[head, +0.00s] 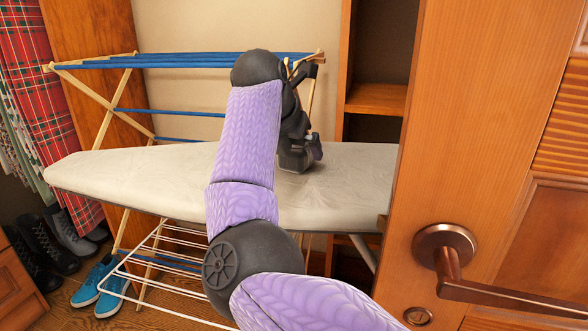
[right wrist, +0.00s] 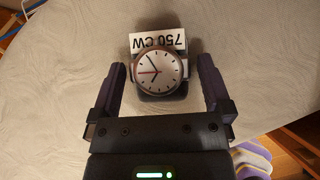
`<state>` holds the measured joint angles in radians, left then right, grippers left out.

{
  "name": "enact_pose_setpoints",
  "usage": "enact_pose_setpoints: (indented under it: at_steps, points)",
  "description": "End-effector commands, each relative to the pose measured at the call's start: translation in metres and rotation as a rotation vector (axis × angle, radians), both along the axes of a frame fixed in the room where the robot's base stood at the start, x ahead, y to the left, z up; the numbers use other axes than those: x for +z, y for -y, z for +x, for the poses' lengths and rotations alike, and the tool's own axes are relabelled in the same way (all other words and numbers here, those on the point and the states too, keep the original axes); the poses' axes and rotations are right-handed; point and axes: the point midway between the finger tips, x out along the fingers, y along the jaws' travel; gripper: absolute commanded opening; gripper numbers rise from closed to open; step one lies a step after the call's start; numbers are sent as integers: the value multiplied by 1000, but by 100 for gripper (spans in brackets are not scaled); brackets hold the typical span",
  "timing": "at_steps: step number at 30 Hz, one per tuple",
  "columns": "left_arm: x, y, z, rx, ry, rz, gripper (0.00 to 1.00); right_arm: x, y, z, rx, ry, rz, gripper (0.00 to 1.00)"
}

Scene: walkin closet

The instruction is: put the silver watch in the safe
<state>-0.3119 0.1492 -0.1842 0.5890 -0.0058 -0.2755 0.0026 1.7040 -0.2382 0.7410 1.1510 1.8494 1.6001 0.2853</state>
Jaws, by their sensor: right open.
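The silver watch (right wrist: 158,69) lies on the ironing board (head: 125,178), its pale round face with red and black hands turned up. In the head view the watch is hidden behind my gripper and arm. No safe shows in either view. My left gripper is out of view.
A drying rack (head: 165,62) with blue bars stands behind the board. A wooden door (head: 480,150) with a bronze handle (head: 452,262) fills the right side, close to the board's right end. Shoes (head: 97,287) and a white wire rack (head: 165,268) are below. The board's left part is clear.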

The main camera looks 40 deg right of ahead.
Motion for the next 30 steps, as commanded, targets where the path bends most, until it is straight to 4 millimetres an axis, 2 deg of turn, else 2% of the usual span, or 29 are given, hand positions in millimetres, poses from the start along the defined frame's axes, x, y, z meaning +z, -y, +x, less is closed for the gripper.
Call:
enact_pose_setpoints:
  at_steps: [1,7,8,21,22,27,30]
  points:
    - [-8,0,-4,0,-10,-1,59,-14,5,3,-2,-6,-1,100]
    - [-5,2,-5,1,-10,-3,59,-9,7,4,-1,1,-1,100]
    - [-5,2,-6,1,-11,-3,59,-9,7,4,-1,1,-1,96]
    - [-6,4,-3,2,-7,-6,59,-9,7,3,-1,0,-1,3]
    - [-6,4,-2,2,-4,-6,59,-9,7,3,-1,0,-1,0]
    - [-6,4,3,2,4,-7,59,-8,7,3,-1,0,-1,0]
    - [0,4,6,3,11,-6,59,3,7,3,0,2,-1,0]
